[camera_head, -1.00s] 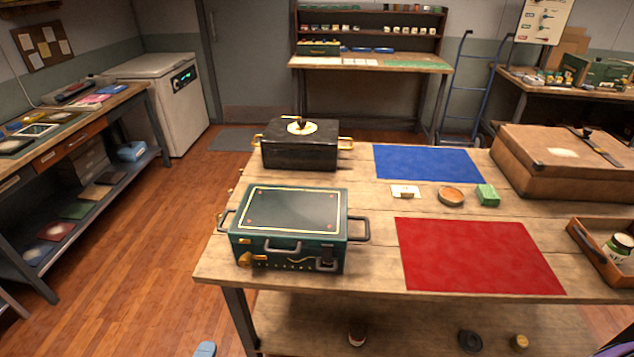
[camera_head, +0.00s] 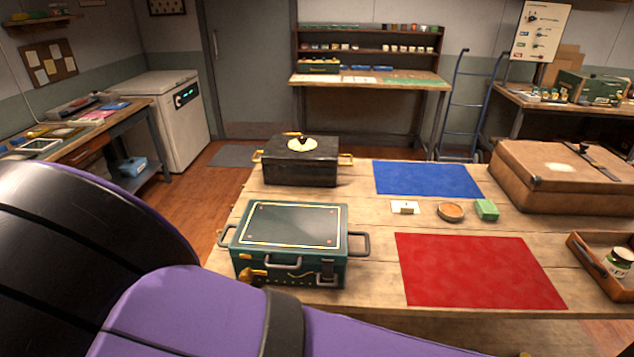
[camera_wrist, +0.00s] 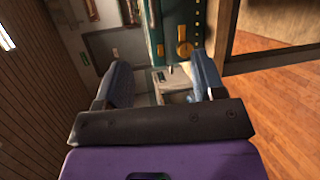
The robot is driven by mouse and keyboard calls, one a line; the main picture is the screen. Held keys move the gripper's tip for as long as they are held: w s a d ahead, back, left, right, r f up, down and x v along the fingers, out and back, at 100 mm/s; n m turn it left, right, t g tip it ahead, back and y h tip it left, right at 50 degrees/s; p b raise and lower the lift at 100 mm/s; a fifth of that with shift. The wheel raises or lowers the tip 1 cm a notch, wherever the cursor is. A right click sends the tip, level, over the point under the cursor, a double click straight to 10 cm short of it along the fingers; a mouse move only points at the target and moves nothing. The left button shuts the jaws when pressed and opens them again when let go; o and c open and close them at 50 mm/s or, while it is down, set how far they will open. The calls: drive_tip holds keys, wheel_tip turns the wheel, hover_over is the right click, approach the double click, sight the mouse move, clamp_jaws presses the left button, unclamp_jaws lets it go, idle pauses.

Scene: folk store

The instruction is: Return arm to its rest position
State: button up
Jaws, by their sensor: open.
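My gripper (camera_wrist: 162,85) shows in the wrist view with its two blue-grey fingers spread apart and nothing between them. Beyond the fingers, the green case (camera_wrist: 180,25) with its brass latch is at the top of the wrist view, apart from the fingers. In the head view, my purple and black arm crosses the lower left, and my gripper is out of that view. The green case (camera_head: 290,225) stands closed on the wooden table (camera_head: 375,260), and my arm passes in front of its lower left.
A black case (camera_head: 300,165) stands behind the green one. A blue mat (camera_head: 427,179), a red mat (camera_head: 478,270), a round dish (camera_head: 451,212), a green block (camera_head: 487,210), a brown suitcase (camera_head: 560,175) and a wooden tray (camera_head: 590,262) lie to the right. Wood floor (camera_wrist: 275,95) is open beside the table.

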drive_tip(key=w+d+r+m+g, duration=0.5)
drive_tip(key=d+r+g, duration=0.1)
drive_tip(key=d+r, duration=0.65)
drive_tip(key=w+d+r+m+g, duration=0.4)
drive_tip(key=w+d+r+g, duration=0.15)
drive_tip(key=d+r, duration=0.7)
drive_tip(key=s+d+r+m+y, duration=0.2)
drive_tip(key=s+d+r, duration=0.2)
drive_tip(key=d, duration=0.3)
drive_tip(key=s+d+r+m+t+y, duration=0.1)
drive_tip(key=s+d+r+m+y, duration=0.1)
drive_tip(key=s+d+r, duration=0.2)
drive_tip(key=s+d+r+m+t+y, duration=0.1)
drive_tip(key=s+d+r, duration=0.3)
drive_tip(key=s+d, duration=0.4)
drive_tip(key=shift+d+m+y, duration=0.4)
drive_tip(key=shift+d+y, duration=0.3)
drive_tip(key=shift+d, duration=0.45)
